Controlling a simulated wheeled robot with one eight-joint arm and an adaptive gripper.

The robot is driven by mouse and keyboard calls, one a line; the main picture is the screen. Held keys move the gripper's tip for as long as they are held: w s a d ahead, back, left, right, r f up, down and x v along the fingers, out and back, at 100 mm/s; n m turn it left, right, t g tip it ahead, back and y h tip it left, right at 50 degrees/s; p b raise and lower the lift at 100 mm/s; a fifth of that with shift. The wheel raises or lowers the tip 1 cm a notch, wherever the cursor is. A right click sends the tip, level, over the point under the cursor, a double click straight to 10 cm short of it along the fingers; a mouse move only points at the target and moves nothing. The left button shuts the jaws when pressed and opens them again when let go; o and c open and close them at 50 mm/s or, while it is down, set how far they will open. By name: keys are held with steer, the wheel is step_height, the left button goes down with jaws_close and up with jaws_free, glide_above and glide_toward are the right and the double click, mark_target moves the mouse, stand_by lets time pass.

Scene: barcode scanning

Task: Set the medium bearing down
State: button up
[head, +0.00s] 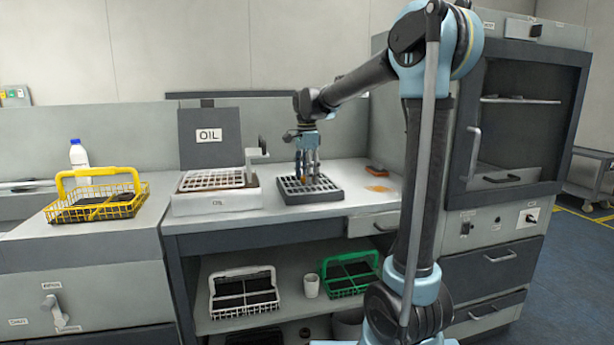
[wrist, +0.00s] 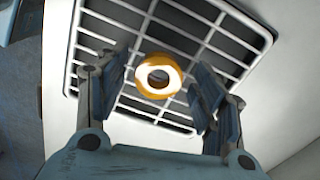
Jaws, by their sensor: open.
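The medium bearing appears as an orange ring with a bright inner face (wrist: 145,86) in the wrist view. It lies over the bars of a grate (wrist: 185,50). My gripper (wrist: 160,78) is open, with one finger on each side of the ring and a visible gap to both. In the head view my gripper (head: 308,170) points down over the dark slotted tray (head: 314,198) on the workbench. The fingers largely hide the bearing there.
A yellow basket (head: 97,212) and a white bottle (head: 79,157) are further left. An orange item (head: 376,170) lies to the right.

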steer(key=shift+r, duration=0.1)
step_height(320, 180, up, 12)
steer(key=s+d+f+n+t, duration=0.1)
steer(key=s+d+f+n, duration=0.2)
steer(key=s+d+f, duration=0.45)
steer(key=s+d+f+n, duration=0.3)
steer(key=s+d+f, duration=0.2)
steer(key=s+d, duration=0.4)
steer(key=s+d+f+n, duration=0.2)
steer(key=s+f+n, duration=0.1)
steer(key=s+f, duration=0.4)
steer(key=s+d+f+n+t, duration=0.1)
steer(key=s+d+f+n, duration=0.2)
steer(key=s+f, duration=0.5)
step_height(320, 180, down, 4)
steer(key=shift+s+r+n, duration=0.15)
steer(key=shift+n, duration=0.15)
steer(key=shift+d, duration=0.1)
steer(key=shift+w+f, duration=0.2)
steer(key=shift+w, duration=0.25)
